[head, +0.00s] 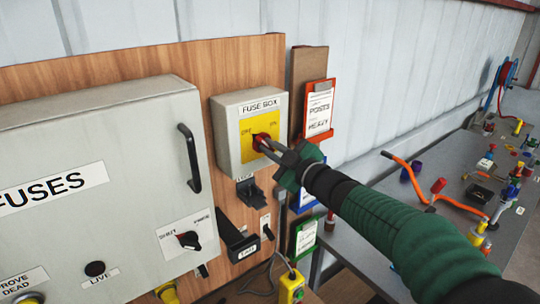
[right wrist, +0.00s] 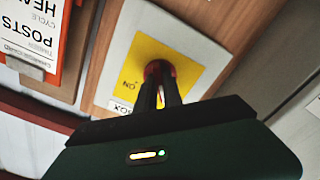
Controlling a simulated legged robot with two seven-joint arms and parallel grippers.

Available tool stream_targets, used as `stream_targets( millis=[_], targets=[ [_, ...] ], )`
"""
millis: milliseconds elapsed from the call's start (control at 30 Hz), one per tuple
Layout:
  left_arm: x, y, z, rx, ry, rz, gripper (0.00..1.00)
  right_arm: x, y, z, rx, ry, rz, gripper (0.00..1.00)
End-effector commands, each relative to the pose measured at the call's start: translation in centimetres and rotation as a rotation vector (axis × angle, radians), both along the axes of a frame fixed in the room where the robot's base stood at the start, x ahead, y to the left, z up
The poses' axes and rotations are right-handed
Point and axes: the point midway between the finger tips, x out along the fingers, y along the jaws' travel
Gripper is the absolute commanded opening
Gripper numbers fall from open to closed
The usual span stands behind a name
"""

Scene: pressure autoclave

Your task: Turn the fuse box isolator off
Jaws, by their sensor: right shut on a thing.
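The fuse box isolator is a grey box (head: 228,146) labelled FUSE BOX, with a yellow plate (head: 246,128) and a red rotary knob (head: 261,139). It is mounted on the wooden board. My right gripper (head: 269,145) reaches in from the right and its fingers are shut on the red knob. In the right wrist view, the fingers (right wrist: 159,92) close on the red knob (right wrist: 156,68) in front of the yellow plate (right wrist: 135,65), where ON can be read. The fingers hide part of the knob, so its exact pointing direction is unclear. My left gripper is not in view.
A large grey FUSES cabinet (head: 90,125) with a black handle (head: 189,158) stands left of the isolator. A red-framed clipboard (head: 319,108) hangs to the right. A grey workbench (head: 395,185) with an orange lever and several fittings lies at right.

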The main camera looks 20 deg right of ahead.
Motion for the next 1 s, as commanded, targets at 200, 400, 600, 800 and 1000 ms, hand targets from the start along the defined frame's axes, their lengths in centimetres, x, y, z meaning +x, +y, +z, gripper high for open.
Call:
stream_targets(
  millis=[200, 400, 600, 800, 1000],
  targets=[
    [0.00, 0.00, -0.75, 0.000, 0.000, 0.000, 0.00, -0.03, 0.12, -0.16, -0.066, -0.023, 0.003, 0.00],
    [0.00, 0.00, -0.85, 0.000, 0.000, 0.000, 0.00, -0.03, 0.14, -0.15, -0.087, -0.030, 0.004, 0.00],
    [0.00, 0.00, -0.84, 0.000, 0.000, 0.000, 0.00, -0.03, 0.14, -0.17, -0.089, -0.030, 0.003, 0.00],
    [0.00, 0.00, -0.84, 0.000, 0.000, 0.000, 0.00, -0.03, 0.13, -0.22, -0.089, -0.028, 0.003, 0.19],
    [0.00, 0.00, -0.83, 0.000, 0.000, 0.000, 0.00, 0.07, 0.10, -0.19, -0.088, -0.028, 0.003, 0.33]
  ],
)
